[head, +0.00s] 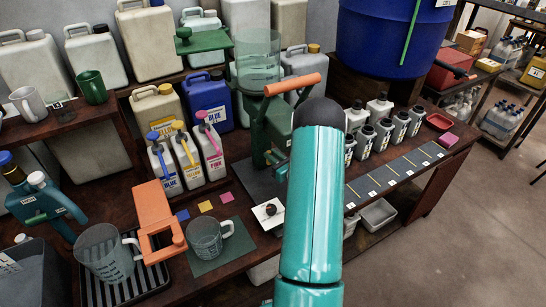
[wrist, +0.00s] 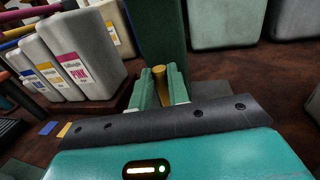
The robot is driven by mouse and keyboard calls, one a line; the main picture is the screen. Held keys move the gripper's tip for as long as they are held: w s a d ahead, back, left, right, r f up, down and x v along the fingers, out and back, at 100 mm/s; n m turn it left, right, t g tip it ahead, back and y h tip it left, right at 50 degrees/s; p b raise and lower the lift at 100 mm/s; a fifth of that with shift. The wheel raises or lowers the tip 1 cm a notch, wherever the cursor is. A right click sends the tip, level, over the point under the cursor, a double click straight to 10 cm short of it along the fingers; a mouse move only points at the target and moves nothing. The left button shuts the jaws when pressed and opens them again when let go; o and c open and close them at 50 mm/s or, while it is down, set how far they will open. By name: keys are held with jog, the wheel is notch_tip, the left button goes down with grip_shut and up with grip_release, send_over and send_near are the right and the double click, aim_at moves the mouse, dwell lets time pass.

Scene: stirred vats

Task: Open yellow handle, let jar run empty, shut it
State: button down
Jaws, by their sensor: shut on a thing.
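A clear jar (head: 257,62) stands on top of a green stand (head: 256,135) in the head view. Its lower part looks tinted, but I cannot tell how much liquid it holds. An orange lever (head: 292,85) sticks out below the jar. In the wrist view the yellow handle (wrist: 159,76) shows low on the green stand (wrist: 162,35). My gripper (wrist: 160,90) is shut on this handle, with one finger on each side. In the head view my teal arm hides the handle and most of the gripper. The stand's outlet is also hard to see.
A clear measuring cup (head: 207,240) stands on a green mat, left of my arm. An orange clamp-like device (head: 158,222) and a larger clear jug (head: 103,255) are further left. Colour-labelled bottles (head: 186,160) stand behind. Several small bottles line the right side.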

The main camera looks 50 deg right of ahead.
jog(key=m, duration=0.2)
jog(key=shift+s+d+f+m, duration=0.1)
jog(key=shift+d+m, duration=0.15)
jog(key=shift+m, duration=0.05)
jog(key=c, duration=1.3)
grip_release()
jog(key=shift+c, duration=0.2)
jog(key=s+a, duration=0.1)
jog(key=s, duration=1.2)
jog(key=shift+s+a+f, duration=0.3)
jog(key=shift+s, duration=0.1)
